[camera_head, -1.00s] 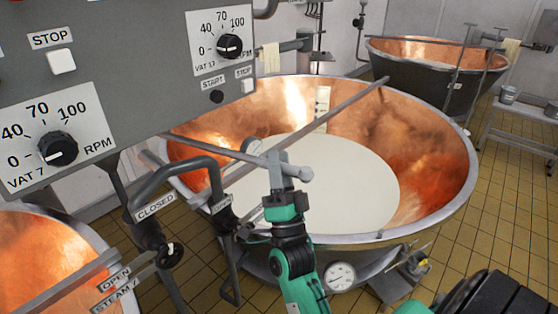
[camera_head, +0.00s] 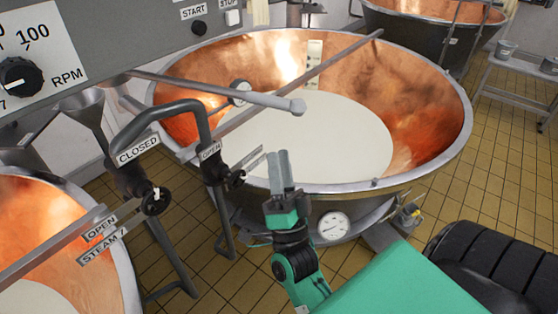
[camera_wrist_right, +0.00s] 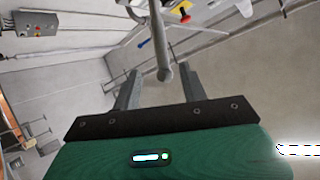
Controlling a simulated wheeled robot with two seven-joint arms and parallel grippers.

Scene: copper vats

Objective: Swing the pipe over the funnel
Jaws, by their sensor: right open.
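The grey pipe (camera_head: 215,90) reaches from the left over the near vat and ends in a rounded tip above the white liquid. A grey metal funnel (camera_head: 82,108) stands at the left, under the control panel. My right gripper (camera_head: 279,158) is below the pipe's tip in the head view, apart from it, with its fingers pointing up. In the right wrist view the gripper (camera_wrist_right: 160,85) is open and empty. The pipe (camera_wrist_right: 158,40) shows there beyond the gap between the fingers. My left gripper is not in view.
The large copper vat (camera_head: 440,75) holds white liquid, with a straight bar (camera_head: 335,62) across it. A dark bent handle (camera_head: 165,112) and valve labels stand at the left. A second vat (camera_head: 430,18) and a metal bench (camera_head: 520,68) are at the back right.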

